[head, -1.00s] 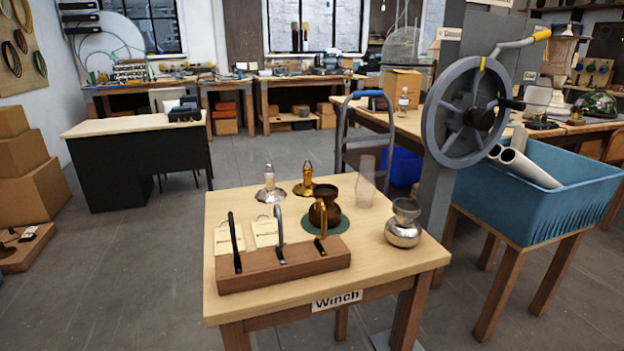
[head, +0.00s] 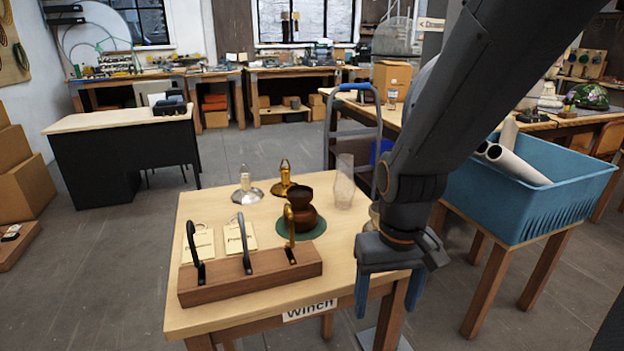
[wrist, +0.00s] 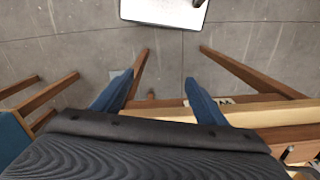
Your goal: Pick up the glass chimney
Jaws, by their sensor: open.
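The glass chimney (head: 345,182) is a clear, faint, tapered tube. It stands upright near the back right of the wooden Winch table (head: 215,311), just right of the brown pot on its green mat. My gripper (head: 388,294) is open and empty, with blue fingers pointing down over the table's front right edge. It is nearer the camera than the chimney and apart from it. In the wrist view, the open fingers (wrist: 157,82) have only the table edge and floor between and beyond them; the chimney does not show there.
A wooden rack (head: 250,275) with three upright handles stands at the table's front. A brown pot (head: 297,205), a silver lamp part (head: 246,188) and a brass one (head: 285,180) stand behind it. A blue bin (head: 545,200) is to the right. My arm hides the table's right side.

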